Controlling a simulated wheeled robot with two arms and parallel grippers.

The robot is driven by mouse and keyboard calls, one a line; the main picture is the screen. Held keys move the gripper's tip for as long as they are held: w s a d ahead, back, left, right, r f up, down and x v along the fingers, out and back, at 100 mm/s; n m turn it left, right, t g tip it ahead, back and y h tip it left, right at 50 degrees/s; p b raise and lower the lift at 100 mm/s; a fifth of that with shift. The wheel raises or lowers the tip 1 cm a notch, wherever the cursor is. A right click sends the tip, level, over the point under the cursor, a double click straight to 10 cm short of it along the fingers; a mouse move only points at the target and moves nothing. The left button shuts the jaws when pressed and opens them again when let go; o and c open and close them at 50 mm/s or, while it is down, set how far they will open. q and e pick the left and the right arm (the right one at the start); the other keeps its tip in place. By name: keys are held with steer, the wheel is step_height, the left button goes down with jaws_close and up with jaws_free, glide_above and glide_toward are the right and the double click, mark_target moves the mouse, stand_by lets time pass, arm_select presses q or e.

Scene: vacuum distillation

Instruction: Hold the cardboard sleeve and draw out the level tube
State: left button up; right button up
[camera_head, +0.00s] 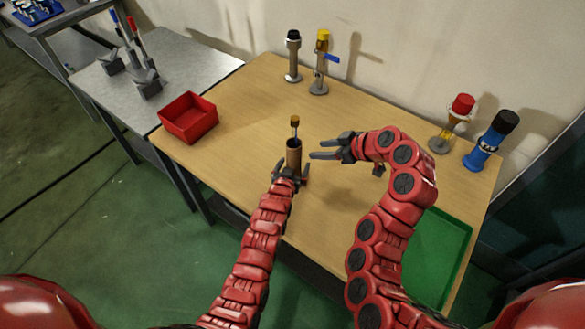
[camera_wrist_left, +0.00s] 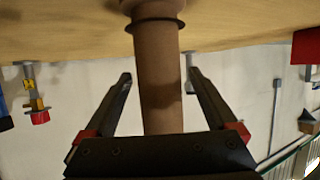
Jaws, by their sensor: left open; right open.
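The brown cardboard sleeve (camera_head: 294,160) stands upright near the table's front edge. The level tube (camera_head: 295,121) sticks up out of its open top, with an amber-brown upper end and a thin dark blue part below; its lower part is hidden inside the sleeve. My left gripper (camera_head: 290,174) is open around the lower sleeve. In the left wrist view the sleeve (camera_wrist_left: 158,90) stands between the fingers, with gaps visible on both sides. My right gripper (camera_head: 317,149) is open and empty, just right of the sleeve's upper end, its fingers pointing left.
A red bin (camera_head: 188,118) sits at the table's left edge. Two stands (camera_head: 292,57) (camera_head: 320,65) are at the back. A red-capped stand (camera_head: 452,122) and a blue cylinder (camera_head: 489,141) are at the right. A green tray (camera_head: 440,255) lies front right.

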arm_select(q)
jaws_close()
stand_by(0.8)
arm_select(e)
steer(key=shift+o, duration=0.3)
